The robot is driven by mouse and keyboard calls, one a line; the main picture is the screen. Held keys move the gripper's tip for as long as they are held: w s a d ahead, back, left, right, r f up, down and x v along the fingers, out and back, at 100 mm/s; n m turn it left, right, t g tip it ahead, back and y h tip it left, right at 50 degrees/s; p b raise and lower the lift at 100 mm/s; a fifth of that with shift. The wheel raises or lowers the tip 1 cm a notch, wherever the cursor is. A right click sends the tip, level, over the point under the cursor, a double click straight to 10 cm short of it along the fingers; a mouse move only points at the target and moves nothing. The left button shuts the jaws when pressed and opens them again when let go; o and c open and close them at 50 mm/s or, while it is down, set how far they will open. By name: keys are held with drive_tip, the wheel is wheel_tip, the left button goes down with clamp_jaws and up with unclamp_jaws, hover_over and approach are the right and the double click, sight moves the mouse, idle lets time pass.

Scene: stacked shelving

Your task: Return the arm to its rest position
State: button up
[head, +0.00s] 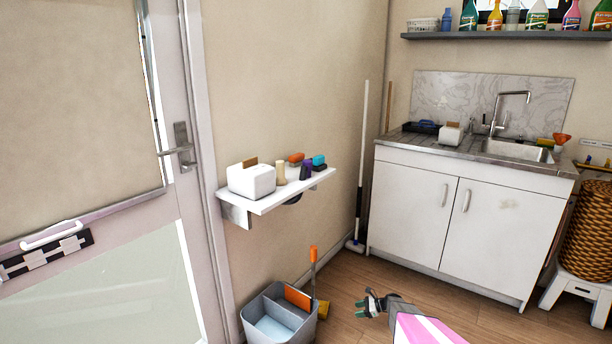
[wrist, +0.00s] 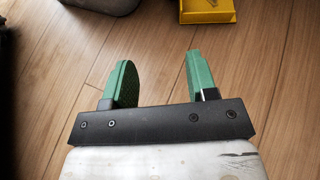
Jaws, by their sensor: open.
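My gripper (head: 366,303) is low in the head view, in front of the sink cabinet and to the right of the grey bucket, with part of my pink and white arm behind it. In the wrist view my gripper (wrist: 158,82) shows two green fingers spread apart with nothing between them.
A grey divided bucket (head: 279,318) stands on the floor left of my gripper. A white wall shelf (head: 290,192) holds several small items. The white sink cabinet (head: 420,213) is behind, and a wicker basket (head: 585,235) stands on a white stool at right. A yellow object (wrist: 235,10) lies on the floor.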

drive_tip(key=s+a+r+n+h, duration=0.2)
drive_tip(key=s+r+n+h, duration=0.2)
drive_tip(key=s+r, duration=0.6)
drive_tip(key=s+a+r+n+g+h, duration=0.1)
drive_tip(key=s+a+r+n+h, duration=0.2)
drive_tip(key=s+r+n, duration=0.5)
drive_tip(key=s+a+r+n+g+h, duration=0.1)
drive_tip(key=s+a+r+n+h, duration=0.2)
drive_tip(key=s+r, duration=1.1)
wheel_tip(320, 180, up, 9)
drive_tip(key=n+h, duration=0.2)
drive_tip(key=n, duration=0.1)
drive_tip(key=shift+s+r+n, duration=0.15)
drive_tip(key=shift+r+n, duration=0.05)
drive_tip(key=shift+n, duration=0.2)
